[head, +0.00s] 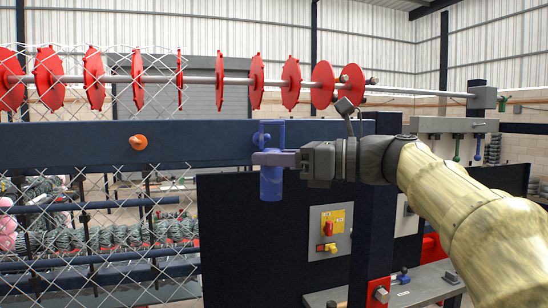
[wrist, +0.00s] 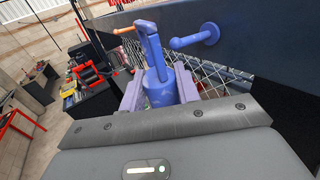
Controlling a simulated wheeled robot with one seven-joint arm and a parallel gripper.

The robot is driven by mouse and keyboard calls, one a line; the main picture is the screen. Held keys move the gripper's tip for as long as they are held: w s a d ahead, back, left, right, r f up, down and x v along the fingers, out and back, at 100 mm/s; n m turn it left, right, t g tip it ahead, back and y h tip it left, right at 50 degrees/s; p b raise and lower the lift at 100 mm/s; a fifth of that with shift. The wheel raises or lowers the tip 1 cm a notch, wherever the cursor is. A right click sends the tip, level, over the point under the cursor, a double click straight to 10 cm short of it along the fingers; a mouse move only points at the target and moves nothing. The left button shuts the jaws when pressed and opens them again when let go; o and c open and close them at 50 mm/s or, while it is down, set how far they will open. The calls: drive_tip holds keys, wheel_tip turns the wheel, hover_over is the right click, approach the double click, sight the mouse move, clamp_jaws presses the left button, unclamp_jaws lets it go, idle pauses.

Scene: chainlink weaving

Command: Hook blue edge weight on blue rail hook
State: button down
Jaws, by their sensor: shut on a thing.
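The blue edge weight (head: 271,186) is a cylinder with an upright loop handle on top. My gripper (head: 273,158) is shut on it, with purple fingers around its upper part, and holds it upright in front of the dark rail (head: 200,143). In the wrist view the weight (wrist: 160,84) stands between the fingers, its loop above them. The blue rail hook (wrist: 195,39) is a peg with a round end, to the right of the loop and apart from it in that picture. In the head view the hook (head: 259,138) shows at the loop, partly hidden; I cannot tell whether they touch.
An orange hook (head: 138,142) sits on the rail to the left. Chain-link mesh (head: 110,240) hangs at the left. Red discs (head: 255,78) line a bar above. A dark panel with a control box (head: 330,232) stands below. A workbench (head: 425,285) is at lower right.

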drive_tip(key=shift+w+a+r, duration=0.1)
drive_tip(key=shift+w, duration=0.1)
drive_tip(key=w+p, duration=0.2)
drive_tip(key=w+a+p, duration=0.1)
drive_tip(key=w, duration=0.1)
drive_tip(key=shift+w+r+p, duration=0.1)
drive_tip(key=shift+p, duration=0.25)
idle(0.7)
drive_tip(key=shift+r, duration=0.2)
idle(0.5)
drive_tip(key=shift+w+f, duration=0.15)
drive_tip(key=shift+f, duration=0.35)
drive_tip(key=shift+w+f+b, duration=0.15)
drive_tip(key=shift+f+b, duration=0.15)
drive_tip(key=shift+f, duration=0.5)
drive_tip(key=shift+d, duration=0.1)
drive_tip(key=shift+s+f+b, duration=0.15)
drive_tip(key=shift+s+b, duration=0.2)
drive_tip(key=shift+b, duration=0.3)
drive_tip(key=shift+s, duration=0.1)
